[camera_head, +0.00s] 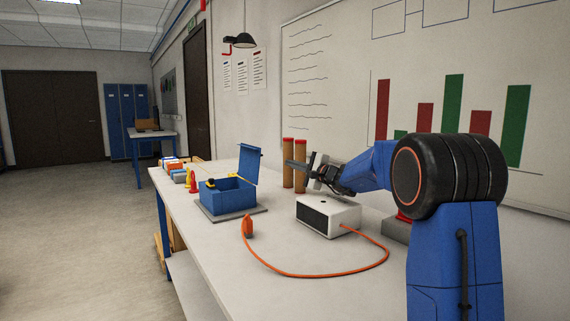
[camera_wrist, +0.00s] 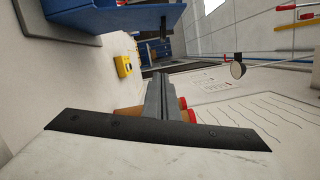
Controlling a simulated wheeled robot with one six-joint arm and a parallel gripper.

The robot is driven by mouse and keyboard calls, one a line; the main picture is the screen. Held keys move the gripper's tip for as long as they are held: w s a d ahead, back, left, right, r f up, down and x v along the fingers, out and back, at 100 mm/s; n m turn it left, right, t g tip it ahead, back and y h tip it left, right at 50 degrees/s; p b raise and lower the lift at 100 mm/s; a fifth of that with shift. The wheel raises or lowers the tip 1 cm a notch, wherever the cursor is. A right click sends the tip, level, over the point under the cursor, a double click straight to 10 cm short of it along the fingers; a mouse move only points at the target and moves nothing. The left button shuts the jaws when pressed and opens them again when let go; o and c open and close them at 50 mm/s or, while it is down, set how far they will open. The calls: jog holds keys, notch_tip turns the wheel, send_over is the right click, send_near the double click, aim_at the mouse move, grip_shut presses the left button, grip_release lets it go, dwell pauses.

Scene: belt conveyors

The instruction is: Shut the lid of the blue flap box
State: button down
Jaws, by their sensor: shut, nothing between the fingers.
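The blue flap box (camera_head: 228,198) stands on a grey plate (camera_head: 250,214) on the bench. Its lid (camera_head: 249,163) is open and stands nearly upright at the box's right side. Blue parts of the box also show at the top of the wrist view (camera_wrist: 120,17). My gripper (camera_head: 288,163) is to the right of the lid, near the height of its upper part, with its fingers pointing left. A gap shows between the fingertips and the lid. In the wrist view my gripper (camera_wrist: 162,80) has its fingers together, with nothing between them.
Two brown cylinders with red tops (camera_head: 300,178) stand behind my gripper. A white device (camera_head: 328,216) with an orange cable (camera_head: 330,275) sits below my forearm. A yellow item (camera_wrist: 123,66) lies near the box.

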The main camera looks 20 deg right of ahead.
aim_at(254, 163)
jog(key=w+a+r, duration=0.1)
jog(key=w+a, duration=0.5)
jog(key=a, duration=0.1)
jog(key=shift+a+r, duration=0.35)
jog(key=shift+r, duration=0.05)
jog(key=shift+w+a+r, duration=0.1)
